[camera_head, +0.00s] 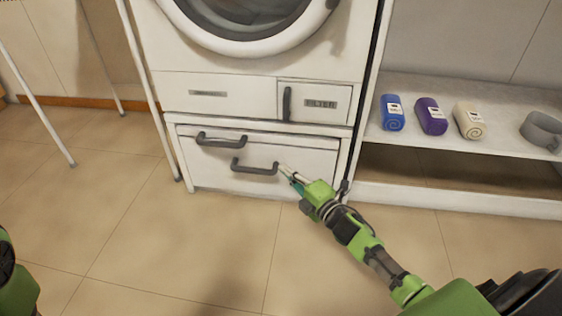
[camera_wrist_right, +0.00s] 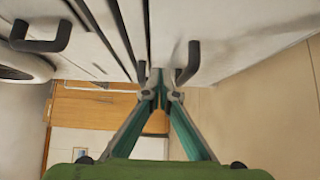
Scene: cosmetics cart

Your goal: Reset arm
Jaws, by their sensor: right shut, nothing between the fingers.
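My right gripper (camera_head: 285,171) is at the front of the low white drawer unit, by the right end of a dark handle (camera_head: 254,167). In the right wrist view my right gripper (camera_wrist_right: 158,82) has its teal fingers together at the tips, with nothing between them. A dark handle (camera_wrist_right: 188,63) shows just right of the tips there; whether they touch it I cannot tell. My right arm reaches in from the lower right. Only a green part of my left arm shows at the left edge; its gripper is out of view.
A second dark handle (camera_head: 221,141) is higher on the unit, below a white washing machine (camera_head: 240,92) with a filter flap (camera_head: 315,102). A white shelf (camera_head: 430,85) at right holds blue (camera_head: 391,113), purple (camera_head: 431,117) and cream (camera_head: 470,122) rolls and a grey item (camera_head: 541,130). The tiled floor in front is clear.

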